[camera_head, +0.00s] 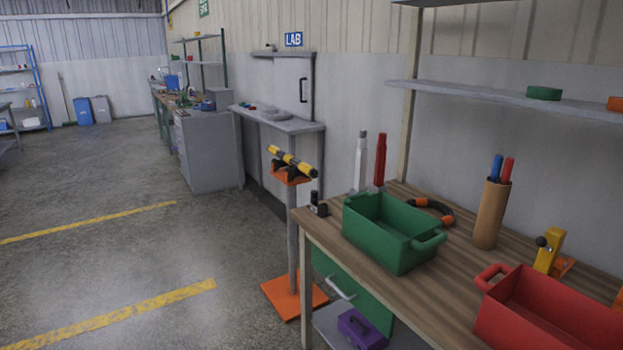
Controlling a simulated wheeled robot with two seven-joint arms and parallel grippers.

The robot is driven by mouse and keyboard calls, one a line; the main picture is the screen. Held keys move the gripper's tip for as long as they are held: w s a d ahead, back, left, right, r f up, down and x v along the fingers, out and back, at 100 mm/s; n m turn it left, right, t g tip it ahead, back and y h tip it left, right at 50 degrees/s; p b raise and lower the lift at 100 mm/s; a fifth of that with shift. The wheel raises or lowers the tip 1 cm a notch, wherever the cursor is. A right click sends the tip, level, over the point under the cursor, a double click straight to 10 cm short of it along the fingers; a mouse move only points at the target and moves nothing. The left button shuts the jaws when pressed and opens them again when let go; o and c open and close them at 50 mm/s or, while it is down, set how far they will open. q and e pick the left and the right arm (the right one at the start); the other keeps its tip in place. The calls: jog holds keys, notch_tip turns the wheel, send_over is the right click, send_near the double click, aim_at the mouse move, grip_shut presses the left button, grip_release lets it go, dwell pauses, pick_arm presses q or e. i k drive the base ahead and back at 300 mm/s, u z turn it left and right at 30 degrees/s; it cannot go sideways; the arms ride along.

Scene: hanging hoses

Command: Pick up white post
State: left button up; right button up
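The white post (361,161) stands upright at the back left corner of the wooden workbench. It is slim with a narrower grey tip, and its lower end is hidden behind the green bin. A similar red post (380,160) stands just to its right, with a small gap between them. Neither of my grippers shows in the head view.
The green bin (388,238) stands in front of the posts on the wooden bench (421,290). An orange-based stand (292,240) is left of the bench. Open floor lies left.

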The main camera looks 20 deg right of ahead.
aim_at(361, 151)
jog(key=u, duration=0.95)
jog(key=i, duration=2.65)
jog(key=z, duration=0.8)
jog(key=i, duration=1.8)
jog(key=z, duration=1.3)
